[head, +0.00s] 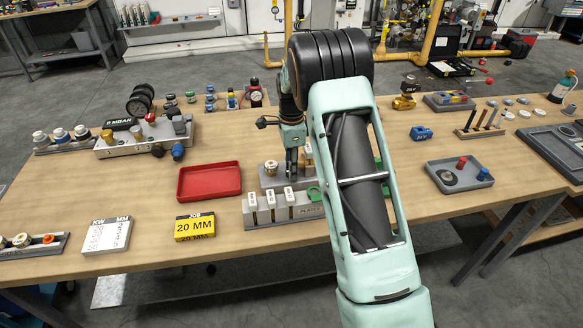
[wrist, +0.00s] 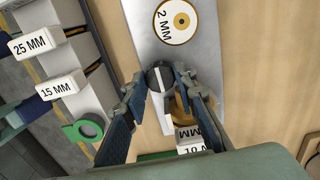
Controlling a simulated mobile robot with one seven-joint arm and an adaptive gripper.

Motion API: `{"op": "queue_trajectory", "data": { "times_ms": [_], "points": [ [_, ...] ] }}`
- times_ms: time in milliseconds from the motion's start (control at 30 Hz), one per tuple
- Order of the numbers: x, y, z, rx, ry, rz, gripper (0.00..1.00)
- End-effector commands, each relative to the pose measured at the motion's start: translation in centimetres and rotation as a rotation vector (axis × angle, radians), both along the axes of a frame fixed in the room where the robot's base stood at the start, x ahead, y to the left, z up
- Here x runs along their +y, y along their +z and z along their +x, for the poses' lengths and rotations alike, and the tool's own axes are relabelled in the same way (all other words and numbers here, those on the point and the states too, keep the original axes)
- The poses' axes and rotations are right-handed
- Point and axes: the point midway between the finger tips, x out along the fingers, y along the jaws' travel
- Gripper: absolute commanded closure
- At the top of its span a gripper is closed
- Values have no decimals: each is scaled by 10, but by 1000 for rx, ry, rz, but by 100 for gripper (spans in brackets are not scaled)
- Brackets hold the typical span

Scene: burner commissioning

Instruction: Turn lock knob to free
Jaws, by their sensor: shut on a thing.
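In the wrist view a round black lock knob (wrist: 158,75) with a pale line across its top sits on a light grey plate (wrist: 150,30). My gripper (wrist: 160,79) has its two fingers closed on the sides of the knob. A disc marked 2 MM (wrist: 178,20) lies on the same plate, beyond the knob. A brass part (wrist: 183,108) is close by, partly hidden by the right finger. In the head view my gripper (head: 291,172) points down over the grey fixture (head: 268,183); the knob is hidden there.
A rack of white-tagged plates (head: 285,212) stands just in front of the fixture. A green ring (wrist: 83,130) lies by the rack. A red tray (head: 209,182) is to the left, and a yellow JOB 20 MM card (head: 195,226) is at front. A grey tray (head: 460,178) is right.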

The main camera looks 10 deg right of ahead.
Motion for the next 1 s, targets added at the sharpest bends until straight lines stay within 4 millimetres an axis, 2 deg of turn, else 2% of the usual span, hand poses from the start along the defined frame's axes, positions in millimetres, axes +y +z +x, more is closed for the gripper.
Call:
{"op": "queue_trajectory", "data": {
  "times_ms": [367,1000],
  "points": [
    [0,-1,1,-2,209,0,99],
    [0,0,1,-2,813,0,99]
  ]
}}
